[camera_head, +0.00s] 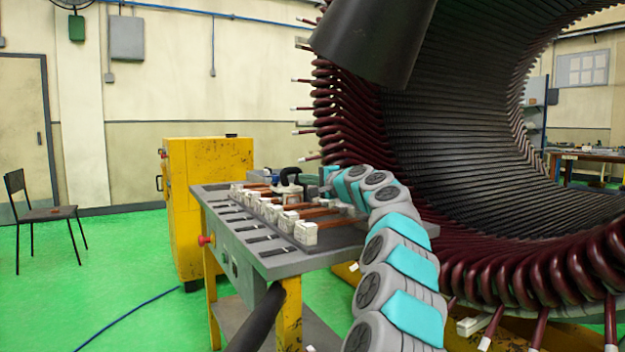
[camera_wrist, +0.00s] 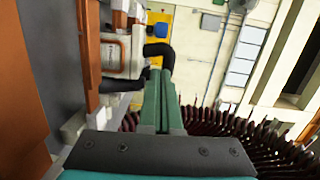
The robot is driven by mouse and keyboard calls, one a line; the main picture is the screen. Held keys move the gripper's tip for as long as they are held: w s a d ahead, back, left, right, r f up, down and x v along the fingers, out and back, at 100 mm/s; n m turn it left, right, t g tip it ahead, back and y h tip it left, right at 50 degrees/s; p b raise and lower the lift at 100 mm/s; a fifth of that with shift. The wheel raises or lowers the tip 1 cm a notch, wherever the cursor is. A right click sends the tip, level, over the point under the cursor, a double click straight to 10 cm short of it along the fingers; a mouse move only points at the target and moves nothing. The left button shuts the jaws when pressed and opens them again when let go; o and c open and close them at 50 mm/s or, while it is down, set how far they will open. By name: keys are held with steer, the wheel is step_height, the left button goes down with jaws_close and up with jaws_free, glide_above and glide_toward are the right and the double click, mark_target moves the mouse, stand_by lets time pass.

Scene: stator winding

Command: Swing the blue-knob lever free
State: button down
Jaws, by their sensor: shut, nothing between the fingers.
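My gripper (camera_wrist: 158,75) shows in the wrist view as two green fingers closed together with nothing between them. Their tips are close to a black curved handle (camera_wrist: 163,54), and I cannot tell whether they touch it. In the head view this black handle (camera_head: 290,173) stands up from a pale clamp unit at the back of the grey bench (camera_head: 285,261), just left of my arm's end. A blue block (camera_wrist: 211,22) shows beyond in the wrist view, against yellow; I cannot tell whether it is a knob.
White blocks with copper-brown bars (camera_head: 305,232) line the bench top close to my arm. The large stator (camera_head: 445,150) with dark red coil ends rises behind and right. A yellow cabinet (camera_head: 185,200) stands behind the bench, and a chair (camera_head: 45,213) stands left on open green floor.

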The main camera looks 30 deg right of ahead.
steer(key=shift+w+a+f+p, duration=0.15)
steer(key=shift+w+a+p, duration=0.15)
steer(key=shift+w+a, duration=1.65)
steer(key=shift+w, duration=0.1)
